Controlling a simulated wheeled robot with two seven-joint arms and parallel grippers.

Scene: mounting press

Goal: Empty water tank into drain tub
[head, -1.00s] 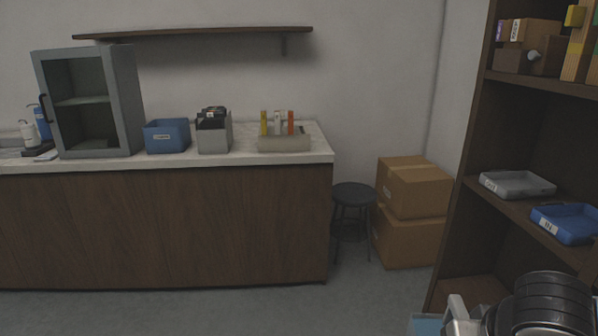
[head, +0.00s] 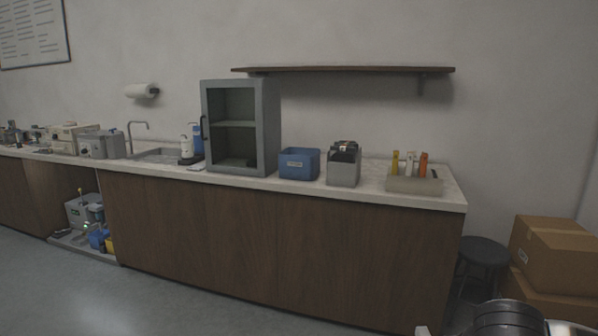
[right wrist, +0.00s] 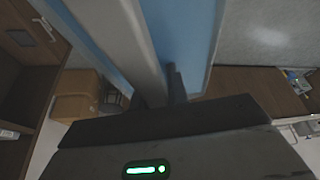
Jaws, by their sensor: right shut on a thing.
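My right gripper (right wrist: 172,88) is shut on the wall of a container with a light grey rim and pale blue inside, which looks like the water tank (right wrist: 190,35). The tank fills the top middle of the right wrist view, and its far end and any water level are out of sight. In the head view only part of my right arm shows at the bottom right corner. My left gripper is not in view. I cannot pick out the drain tub for certain; a low grey tray (head: 62,243) lies on the floor under the counter at far left.
A long counter (head: 285,190) runs along the wall with a sink (head: 160,155), a grey cabinet (head: 240,127), a blue bin (head: 299,163) and a grey bin (head: 343,165). A stool (head: 483,252) and cardboard boxes (head: 552,252) stand at right. The floor (head: 150,305) at left is clear.

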